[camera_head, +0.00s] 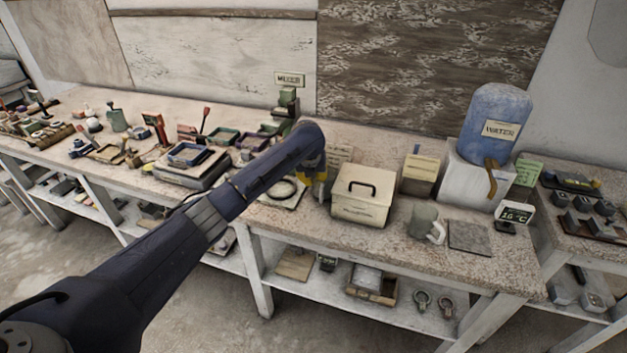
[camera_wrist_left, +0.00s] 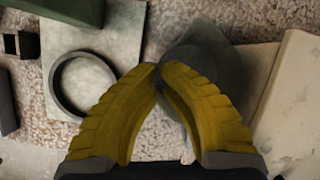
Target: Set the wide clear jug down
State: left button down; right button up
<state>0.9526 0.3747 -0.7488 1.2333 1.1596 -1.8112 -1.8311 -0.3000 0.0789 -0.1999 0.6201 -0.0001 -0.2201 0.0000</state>
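My left gripper (camera_head: 316,180) hangs over the bench, left of the cream box with a dark handle; my arm hides part of it in the head view. In the left wrist view its yellow fingers (camera_wrist_left: 162,70) come together at the tips. A dark, see-through rounded shape, which looks like the wide clear jug (camera_wrist_left: 215,60), sits at the fingertips, and the fingers seem shut on its edge. I cannot make the jug out in the head view, nor tell whether its base touches the bench. My right gripper is out of view.
The cream box (camera_head: 362,197) stands close on the right. A pale plate with a dark ring (camera_wrist_left: 82,84) lies on the left. A grey-green mug (camera_head: 426,223), a flat grey tile (camera_head: 469,236) and a water dispenser (camera_head: 494,120) are further right. Trays crowd the bench to the left.

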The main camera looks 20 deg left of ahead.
pick_arm(q)
jog(key=c, duration=2.1)
grip_release()
jog(key=shift+f, duration=0.15)
jog(key=o, duration=0.5)
jog(key=a+v, duration=0.1)
jog(key=v, duration=1.6)
jog(key=shift+d+r, duration=0.25)
jog(key=shift+d, duration=0.15)
